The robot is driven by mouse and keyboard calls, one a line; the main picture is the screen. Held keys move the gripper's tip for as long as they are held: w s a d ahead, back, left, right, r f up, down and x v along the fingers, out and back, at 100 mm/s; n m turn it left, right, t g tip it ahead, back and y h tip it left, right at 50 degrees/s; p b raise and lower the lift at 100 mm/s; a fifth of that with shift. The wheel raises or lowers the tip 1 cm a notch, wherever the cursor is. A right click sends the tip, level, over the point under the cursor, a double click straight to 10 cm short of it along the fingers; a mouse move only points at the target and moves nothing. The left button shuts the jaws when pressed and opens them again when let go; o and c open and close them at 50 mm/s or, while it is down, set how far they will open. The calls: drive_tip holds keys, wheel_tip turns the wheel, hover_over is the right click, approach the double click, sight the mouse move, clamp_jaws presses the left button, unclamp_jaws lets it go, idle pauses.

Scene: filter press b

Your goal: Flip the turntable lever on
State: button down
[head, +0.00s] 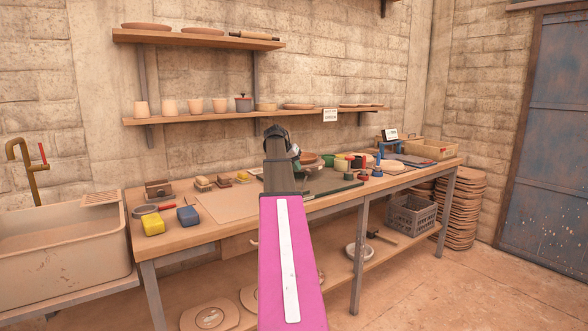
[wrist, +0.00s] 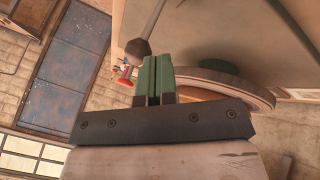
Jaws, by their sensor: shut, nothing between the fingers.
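My gripper (wrist: 157,62) is in the wrist view, its two green fingers pressed together with nothing between them. Just above and left of the fingertips is a lever (wrist: 150,22) with a dark rounded knob (wrist: 137,47); I cannot tell whether they touch, nor which setting the lever is in. To the right, partly behind the fingers, is a round brown turntable disc (wrist: 245,86) with a dark green top. In the head view my arm covers the middle of the workbench; the fingers and lever cannot be made out there. A brownish round piece (head: 309,158) shows just right of the arm.
The workbench (head: 225,205) holds pots, tools and a yellow block (head: 153,224). Jars and small containers (head: 345,162) crowd the area right of my arm. Shelves (head: 200,40) hang on the wall behind.

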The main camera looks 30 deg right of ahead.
drive_tip(key=shift+r, duration=0.15)
drive_tip(key=shift+r, duration=0.65)
drive_tip(key=shift+w, duration=0.15)
drive_tip(key=w+a+r, duration=0.1)
drive_tip(key=w+r, duration=0.2)
drive_tip(key=r, duration=0.8)
drive_tip(key=shift+w+a+r, duration=0.15)
drive_tip(key=shift+a+r, duration=0.05)
drive_tip(key=shift+r, duration=0.05)
